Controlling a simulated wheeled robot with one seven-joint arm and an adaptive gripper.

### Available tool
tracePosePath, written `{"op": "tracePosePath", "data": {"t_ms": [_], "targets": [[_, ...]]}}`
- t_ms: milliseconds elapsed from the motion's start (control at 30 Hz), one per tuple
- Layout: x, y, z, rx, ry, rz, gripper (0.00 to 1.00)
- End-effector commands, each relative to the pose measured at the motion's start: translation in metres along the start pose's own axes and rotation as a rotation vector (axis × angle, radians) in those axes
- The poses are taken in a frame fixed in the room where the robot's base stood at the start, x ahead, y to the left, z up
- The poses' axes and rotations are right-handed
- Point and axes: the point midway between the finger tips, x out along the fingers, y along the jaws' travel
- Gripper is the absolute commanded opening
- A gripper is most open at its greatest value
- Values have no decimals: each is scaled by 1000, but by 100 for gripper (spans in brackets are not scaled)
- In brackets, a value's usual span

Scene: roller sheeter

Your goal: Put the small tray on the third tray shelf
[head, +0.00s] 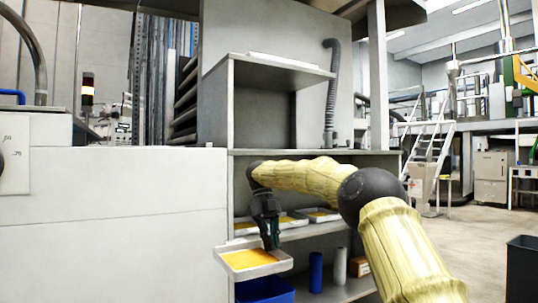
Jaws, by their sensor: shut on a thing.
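My gripper (271,245) points down and is shut on the right far edge of a small pale tray (264,272) with an orange-yellow inside. The tray is held roughly level in front of the grey shelf unit (215,110), clear of the shelves. Similar shallow trays with orange-yellow insides, such as one tray (323,219), lie on a shelf (322,231) behind my gripper. My arm and gripper partly hide these trays and that shelf. I cannot tell which shelf is the third.
Below are a blue bin (262,290), a blue cylinder (315,272), a pale cylinder (340,267) and a brown box (358,267). A flat white piece (290,62) lies on the upper shelf. A grey panel (115,220) stands at left. Floor is open at right, beside a dark bin (521,270).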

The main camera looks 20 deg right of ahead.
Motion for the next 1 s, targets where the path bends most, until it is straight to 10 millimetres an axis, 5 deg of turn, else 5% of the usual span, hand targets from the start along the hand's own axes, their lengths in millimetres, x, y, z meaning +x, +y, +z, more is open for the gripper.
{"op": "tracePosePath", "data": {"t_ms": [1000], "targets": [[-35,-15,-19,363,-13,164,0]]}}
